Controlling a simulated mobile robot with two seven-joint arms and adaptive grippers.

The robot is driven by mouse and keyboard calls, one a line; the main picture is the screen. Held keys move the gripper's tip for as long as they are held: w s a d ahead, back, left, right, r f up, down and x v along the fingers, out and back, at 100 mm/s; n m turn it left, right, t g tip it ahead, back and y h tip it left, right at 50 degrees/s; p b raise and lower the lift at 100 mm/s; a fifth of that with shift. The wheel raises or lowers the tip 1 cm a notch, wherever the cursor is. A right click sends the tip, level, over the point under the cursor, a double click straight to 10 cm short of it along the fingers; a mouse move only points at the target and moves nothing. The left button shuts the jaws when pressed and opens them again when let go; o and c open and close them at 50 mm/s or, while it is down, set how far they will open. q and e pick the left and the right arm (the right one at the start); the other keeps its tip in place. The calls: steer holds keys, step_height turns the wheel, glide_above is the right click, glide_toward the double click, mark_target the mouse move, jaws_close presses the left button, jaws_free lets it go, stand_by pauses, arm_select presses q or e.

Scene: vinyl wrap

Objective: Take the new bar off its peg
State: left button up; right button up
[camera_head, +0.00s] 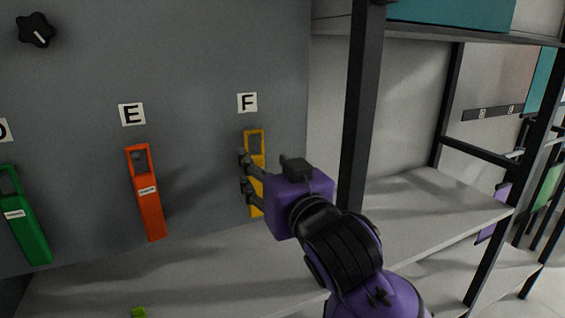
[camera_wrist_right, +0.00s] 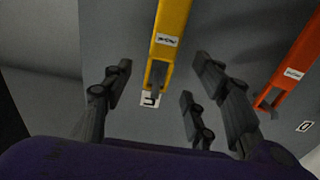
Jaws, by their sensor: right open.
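A yellow bar (camera_head: 255,209) hangs upright on the grey wall panel under the letter F. Its upper end has a slot around a dark peg. An orange bar (camera_head: 150,205) hangs under E and a green bar (camera_head: 31,232) hangs at the far left. The small tags on the bars are too small to read. My left gripper is out of view.
A black knob (camera_head: 36,30) is on the panel at upper left. A pale shelf (camera_head: 210,275) runs below the bars, with a small green thing (camera_head: 138,311) at its front. A dark rack post (camera_head: 362,110) stands right of my gripper.

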mark_target(254, 154)
steer(key=x, duration=0.7)
steer(key=shift+a, duration=0.1)
jaws_close()
steer(key=shift+r, duration=0.85)
steer(key=shift+w+f, duration=0.1)
